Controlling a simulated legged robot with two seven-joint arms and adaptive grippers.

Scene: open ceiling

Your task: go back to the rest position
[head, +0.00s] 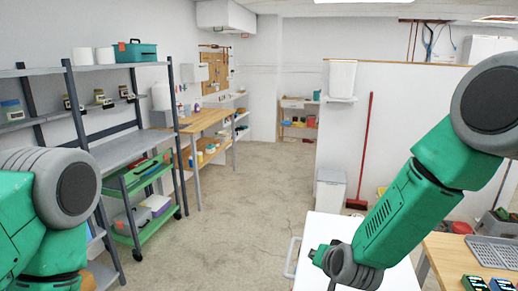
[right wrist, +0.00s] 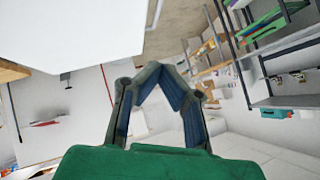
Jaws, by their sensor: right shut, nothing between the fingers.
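My right gripper (right wrist: 160,68) shows in the right wrist view with its two dark fingers closed together at the tips and nothing between them. In the head view my green right arm comes in from the right, and its wrist end is over a white-topped table. The fingers cannot be made out there. My left arm shows at the left edge of the head view, bent, with a green shell and grey joint. Its gripper is out of the picture.
The white table (head: 318,230) is under my right wrist. A wooden table (head: 450,250) with a grey tray (head: 495,250) stands at the right. Shelving (head: 130,150) and a green cart (head: 140,182) line the left. The floor (head: 235,215) in the middle is clear.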

